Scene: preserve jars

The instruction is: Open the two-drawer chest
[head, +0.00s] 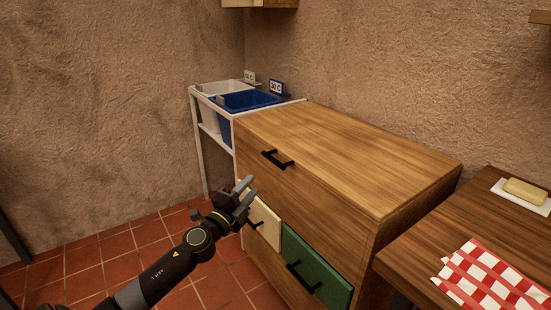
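The wooden chest (345,155) stands against the back wall, in the middle of the head view. A black bar handle (278,159) sits high on its wooden front. Lower down are a cream drawer front (265,225) and a green drawer front (318,272), each with a black handle; both look shut. My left gripper (246,192) is in front of the chest, over the upper left part of the cream drawer in the picture. Its fingers look apart with nothing between them. Whether it touches the chest is unclear. My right gripper is out of view.
A white rack (197,135) with a white bin (222,89) and a blue bin (245,101) stands left of the chest. At right, a wooden table (415,258) bears a checked cloth (488,280) and a dish (507,195) with a yellowish block (525,191). Tiled floor (110,258) at left is free.

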